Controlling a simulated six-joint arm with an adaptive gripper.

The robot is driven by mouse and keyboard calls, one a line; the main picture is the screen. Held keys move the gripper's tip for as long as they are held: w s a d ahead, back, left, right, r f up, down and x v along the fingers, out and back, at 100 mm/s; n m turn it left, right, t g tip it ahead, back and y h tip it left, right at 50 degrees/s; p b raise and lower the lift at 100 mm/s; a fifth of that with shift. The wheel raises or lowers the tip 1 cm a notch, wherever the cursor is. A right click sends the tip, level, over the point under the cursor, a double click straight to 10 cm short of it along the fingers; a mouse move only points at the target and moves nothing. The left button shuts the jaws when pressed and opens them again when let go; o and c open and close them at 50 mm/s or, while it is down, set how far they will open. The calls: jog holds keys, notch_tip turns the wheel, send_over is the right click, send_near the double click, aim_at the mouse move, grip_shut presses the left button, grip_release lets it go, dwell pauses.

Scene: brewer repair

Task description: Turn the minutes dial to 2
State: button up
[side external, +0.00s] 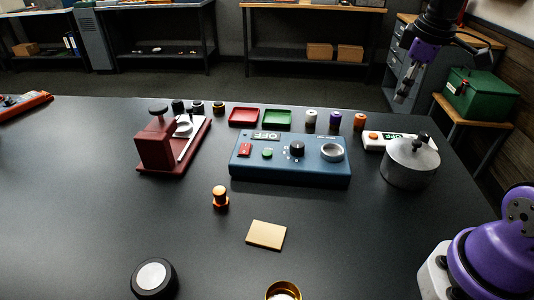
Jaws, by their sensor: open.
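A blue control box (291,175) stands in the middle of the black table. On its top are a black dial (297,149) with small white marks around it, a green button (267,153), a red switch (245,149) and a round silver piece (332,152). The dial's pointer and numbers are too small to read. My gripper (402,97) hangs high at the upper right, open and empty, pointing down. It is well apart from the box and its dial.
A metal pot (410,163) with a black knob stands right of the box, before a white switch unit (374,138). A dark red press (155,153) stands left. Red (243,116) and green (277,119) trays lie behind. An orange-topped cylinder (220,197) and tan pad (266,235) lie in front.

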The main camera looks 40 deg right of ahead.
jog(key=d+f+n+g, duration=0.1)
jog(key=d+f+n, duration=0.15)
jog(key=d, duration=0.75)
jog(key=g, duration=0.1)
send_near(426, 134)
jog(key=shift+n+y, duration=0.25)
jog(key=shift+y, duration=0.15)
jog(key=f, duration=0.6)
jog(key=d+f, duration=0.1)
jog(key=f, duration=0.2)
jog(key=shift+w, duration=0.15)
grip_shut()
